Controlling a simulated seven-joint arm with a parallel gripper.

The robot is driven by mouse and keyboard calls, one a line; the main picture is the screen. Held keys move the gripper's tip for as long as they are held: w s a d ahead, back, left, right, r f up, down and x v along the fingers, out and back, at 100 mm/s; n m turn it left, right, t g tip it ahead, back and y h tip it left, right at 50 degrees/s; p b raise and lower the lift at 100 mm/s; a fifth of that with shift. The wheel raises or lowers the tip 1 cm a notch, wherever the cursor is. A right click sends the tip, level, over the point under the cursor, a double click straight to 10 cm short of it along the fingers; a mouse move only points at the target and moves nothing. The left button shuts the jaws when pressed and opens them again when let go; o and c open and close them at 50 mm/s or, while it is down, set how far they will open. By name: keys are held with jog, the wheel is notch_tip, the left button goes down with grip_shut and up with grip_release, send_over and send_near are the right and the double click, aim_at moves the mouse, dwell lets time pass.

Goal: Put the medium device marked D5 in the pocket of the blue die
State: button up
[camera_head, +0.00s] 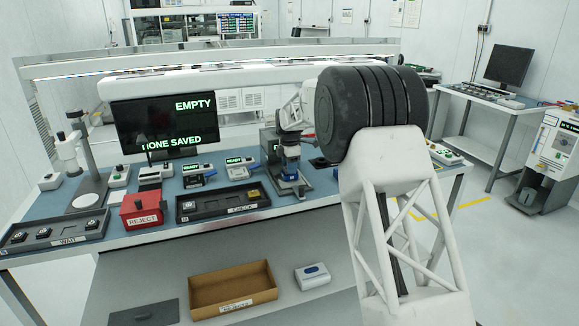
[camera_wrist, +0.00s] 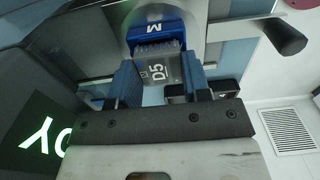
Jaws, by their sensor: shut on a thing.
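In the wrist view, the device marked D5 (camera_wrist: 157,73) is a grey, ribbed block. It sits between the two blue fingers of my gripper (camera_wrist: 158,82), which is shut on it. The blue die (camera_wrist: 150,28), marked M, is right beyond the device at the top. The device's far edge appears at or very near the die; I cannot tell whether it touches or is in the pocket. In the head view, my gripper is at the test station (camera_head: 288,170), partly hidden by my arm, and the device cannot be made out.
A dark tray labelled WAIT (camera_head: 55,241), a red REJECT box (camera_head: 141,212) and a CHECK tray (camera_head: 222,213) stand on the blue bench. Small READY units stand behind. A lever with a dark knob (camera_wrist: 283,35) is beside the die.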

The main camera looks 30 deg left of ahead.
jog(key=shift+f, duration=0.1)
jog(key=o, duration=0.9)
jog(key=shift+c, duration=0.2)
notch_tip(320, 180, up, 12)
dwell(0.9)
